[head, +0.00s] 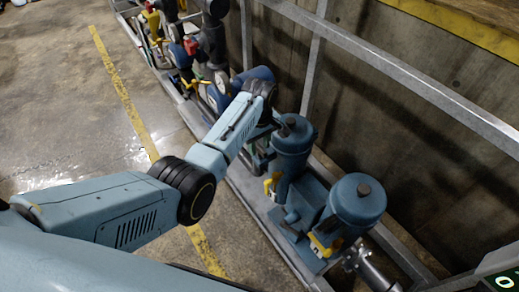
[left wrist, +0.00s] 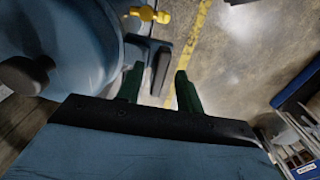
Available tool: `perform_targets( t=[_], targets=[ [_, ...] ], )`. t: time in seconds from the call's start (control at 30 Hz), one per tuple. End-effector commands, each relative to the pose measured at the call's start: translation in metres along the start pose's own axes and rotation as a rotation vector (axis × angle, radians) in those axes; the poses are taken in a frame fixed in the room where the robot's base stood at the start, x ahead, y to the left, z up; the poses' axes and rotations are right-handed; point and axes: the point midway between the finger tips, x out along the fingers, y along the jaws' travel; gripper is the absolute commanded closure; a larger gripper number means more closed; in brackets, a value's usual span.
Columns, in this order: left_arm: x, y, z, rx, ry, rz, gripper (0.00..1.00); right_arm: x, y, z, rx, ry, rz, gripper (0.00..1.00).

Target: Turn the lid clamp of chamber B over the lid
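Two blue cylindrical chambers stand in the head view, each with a dark knob on its lid: one nearer my left arm (head: 292,140), one further right (head: 357,205). No letter shows on either, so I cannot tell which is B. My left gripper is beside the nearer chamber; in the left wrist view its two dark green fingers (left wrist: 158,84) are apart. A dark upright lever (left wrist: 161,70), apparently the lid clamp, is seen between the fingertips, beside the blue chamber (left wrist: 65,40). I cannot tell whether they touch it. My right gripper is not in view.
Yellow valve handles sit low on both chambers (head: 272,185); one shows in the left wrist view (left wrist: 148,14). A grey metal frame (head: 400,75) runs behind the chambers along the wall. Open concrete floor (head: 60,110) lies to the left.

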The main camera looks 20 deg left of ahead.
Motion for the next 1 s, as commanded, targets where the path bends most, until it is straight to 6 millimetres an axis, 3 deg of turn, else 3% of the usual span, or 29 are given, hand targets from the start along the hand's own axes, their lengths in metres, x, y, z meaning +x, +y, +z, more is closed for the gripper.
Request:
perform_targets(
  t=[0.17,0.47,0.77,1.0],
  targets=[
    [0.016,0.000,0.000,0.000,0.000,-0.001,0.64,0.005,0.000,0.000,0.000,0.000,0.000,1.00],
    [0.018,0.000,0.000,0.001,0.001,0.001,0.64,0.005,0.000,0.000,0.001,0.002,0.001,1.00],
    [0.018,0.000,0.000,0.001,0.000,0.001,0.99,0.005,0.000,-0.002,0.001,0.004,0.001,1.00],
    [0.018,0.000,0.000,0.011,0.000,0.000,1.00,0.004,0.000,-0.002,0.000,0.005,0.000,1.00]
  ],
)
